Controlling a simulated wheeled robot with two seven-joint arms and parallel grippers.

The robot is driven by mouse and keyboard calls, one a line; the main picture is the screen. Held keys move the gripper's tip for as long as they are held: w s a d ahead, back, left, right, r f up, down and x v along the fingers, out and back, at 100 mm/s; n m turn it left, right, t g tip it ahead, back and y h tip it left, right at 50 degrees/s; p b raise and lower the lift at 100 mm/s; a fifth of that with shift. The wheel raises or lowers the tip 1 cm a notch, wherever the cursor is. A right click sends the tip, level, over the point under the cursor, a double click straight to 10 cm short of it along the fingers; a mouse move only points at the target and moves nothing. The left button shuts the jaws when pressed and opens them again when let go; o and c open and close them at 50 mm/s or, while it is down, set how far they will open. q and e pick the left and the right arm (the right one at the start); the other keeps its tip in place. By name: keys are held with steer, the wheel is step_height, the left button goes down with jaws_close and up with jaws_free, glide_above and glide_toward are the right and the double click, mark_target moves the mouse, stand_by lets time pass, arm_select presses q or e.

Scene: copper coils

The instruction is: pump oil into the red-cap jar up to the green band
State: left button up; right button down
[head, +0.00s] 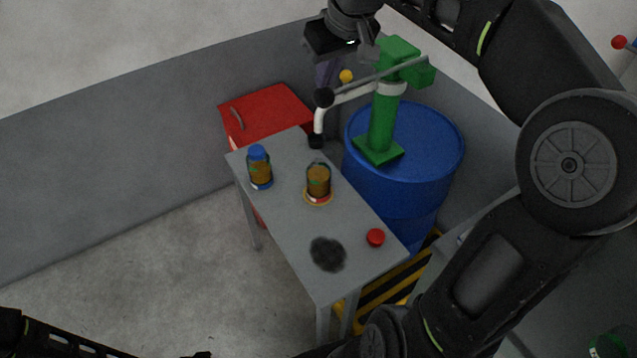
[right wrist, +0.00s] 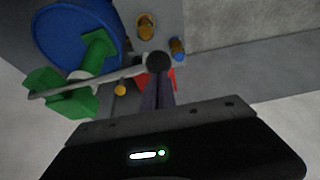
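An uncapped jar (head: 318,184) with amber oil stands on a red and yellow ring on the grey table, below the black spout tip (head: 316,141). Its oil level against the green band is too small to tell. The red cap (head: 375,237) lies near the table's right edge. The green pump (head: 382,125) stands on a blue drum (head: 430,150); its grey lever ends in a black knob (head: 325,97). My right gripper (head: 324,84) has its fingers together, tips at the knob; in the right wrist view the knob (right wrist: 158,61) lies just beyond them. My left gripper is out of view.
A blue-capped jar (head: 259,170) with amber contents stands at the table's far left. A dark stain (head: 328,254) marks the table front. A red cabinet (head: 270,108) stands behind the table. A yellow ball (head: 346,76) is close to my right gripper. Grey walls stand behind.

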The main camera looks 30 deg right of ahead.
mark_target(328, 90)
steer(key=shift+d+f+b, duration=0.1)
steer(key=shift+f+b, duration=1.45)
steer(key=shift+f, duration=0.75)
steer(key=shift+r, duration=0.1)
step_height(328, 90, up, 18)
steer(key=d+p, duration=0.2)
steer(key=p, duration=1.4)
steer(key=shift+r, duration=0.15)
